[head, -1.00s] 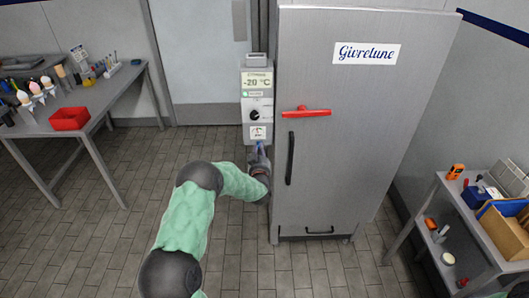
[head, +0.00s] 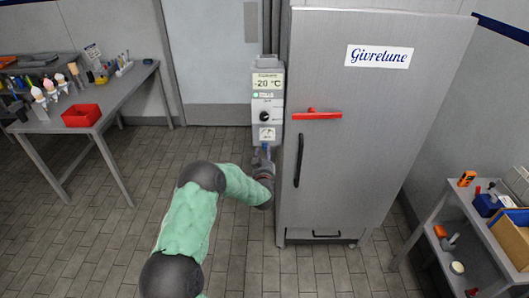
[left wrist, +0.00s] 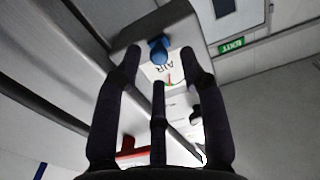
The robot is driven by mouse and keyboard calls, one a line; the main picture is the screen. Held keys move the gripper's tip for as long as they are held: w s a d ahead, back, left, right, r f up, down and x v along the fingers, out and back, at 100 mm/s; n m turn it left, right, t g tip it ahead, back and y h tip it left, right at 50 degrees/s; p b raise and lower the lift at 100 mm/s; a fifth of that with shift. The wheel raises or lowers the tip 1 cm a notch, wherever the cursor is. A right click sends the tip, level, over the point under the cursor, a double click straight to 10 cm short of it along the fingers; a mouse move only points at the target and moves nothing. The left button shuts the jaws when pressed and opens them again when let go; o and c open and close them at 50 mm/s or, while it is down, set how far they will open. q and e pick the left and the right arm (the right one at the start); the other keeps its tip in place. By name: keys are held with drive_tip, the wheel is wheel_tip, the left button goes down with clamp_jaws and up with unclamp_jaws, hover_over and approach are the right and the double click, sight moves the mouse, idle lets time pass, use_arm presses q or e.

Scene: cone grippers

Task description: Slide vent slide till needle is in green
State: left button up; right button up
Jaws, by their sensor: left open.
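A grey control box (head: 267,100) on the side of the freezer reads -20 °C and has a black dial (head: 265,116). Below the dial is a small white gauge plate (head: 267,134); in the left wrist view the plate (left wrist: 157,73) reads AIR, upside down. Its needle is too small to read against the colours. A blue vent slide knob (left wrist: 158,50) sits at the box's underside. My left gripper (head: 263,153) is just below the box, fingers pointing up. In the left wrist view its open fingers (left wrist: 162,50) stand around the knob's line, apparently not gripping it. My right gripper is not in view.
The freezer (head: 375,140) with a red handle (head: 317,116) stands immediately right of the left gripper. A bench (head: 120,85) with a red tray (head: 81,116) is at left. A shelf cart (head: 470,225) is at right. The floor between is clear.

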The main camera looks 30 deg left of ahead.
use_arm(q)
drive_tip(key=v, duration=1)
drive_tip(key=shift+s, duration=0.2)
drive_tip(key=shift+d, duration=0.15)
drive_tip(key=s+d+f+m+g+h, duration=0.1)
drive_tip(key=s+d+f+g+h, duration=0.3)
drive_tip(key=d+f, duration=0.6)
drive_tip(key=s+d+f+m+g+h, duration=0.2)
drive_tip(key=s+d+f+h, duration=0.3)
drive_tip(key=d+f, duration=0.5)
drive_tip(key=s+d+f+g+h, duration=0.2)
drive_tip(key=s+d+f+g, duration=0.2)
drive_tip(key=s, duration=0.7)
drive_tip(key=s+d+f+m+g+h, duration=0.1)
drive_tip(key=s+d+f+g, duration=0.3)
drive_tip(key=s, duration=0.6)
drive_tip(key=shift+s+d+f+g+h, duration=0.4)
drive_tip(key=shift+d+f+h, duration=0.45)
drive_tip(key=shift+d, duration=0.4)
drive_tip(key=shift+w, duration=0.1)
